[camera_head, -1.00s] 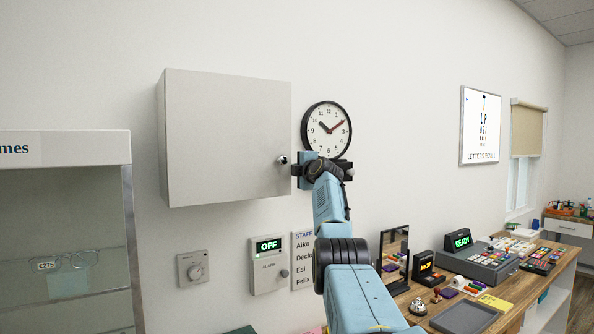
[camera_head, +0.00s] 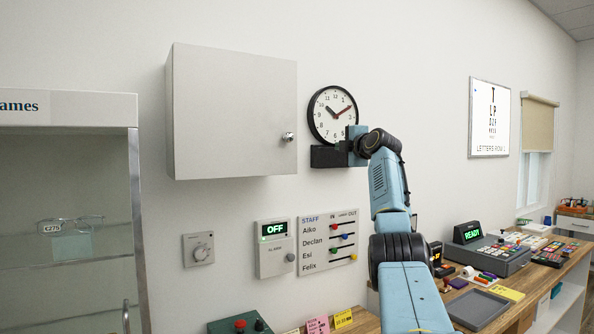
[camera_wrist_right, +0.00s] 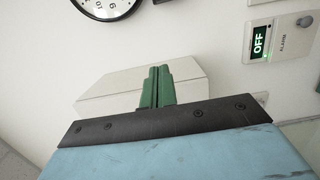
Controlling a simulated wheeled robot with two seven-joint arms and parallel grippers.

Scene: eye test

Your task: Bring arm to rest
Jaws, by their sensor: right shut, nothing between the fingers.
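My right arm rises from the lower right in the head view. My right gripper (camera_head: 338,147) is in front of the wall just below the clock, to the right of the white wall cabinet (camera_head: 235,112). Its green fingers (camera_wrist_right: 157,88) show pressed together in the wrist view, with nothing between them. The cabinet door is shut, and its round knob (camera_head: 287,137) is clear of the gripper. The cabinet also shows behind the fingers in the wrist view (camera_wrist_right: 110,100). My left gripper is not in view.
The round clock (camera_head: 332,112) hangs just above the gripper. Below are an alarm box (camera_head: 273,262) reading OFF, a staff board (camera_head: 328,262) and a dial (camera_head: 198,248). A glass display case (camera_head: 68,170) stands left. A cluttered wooden counter (camera_head: 510,310) runs along the right.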

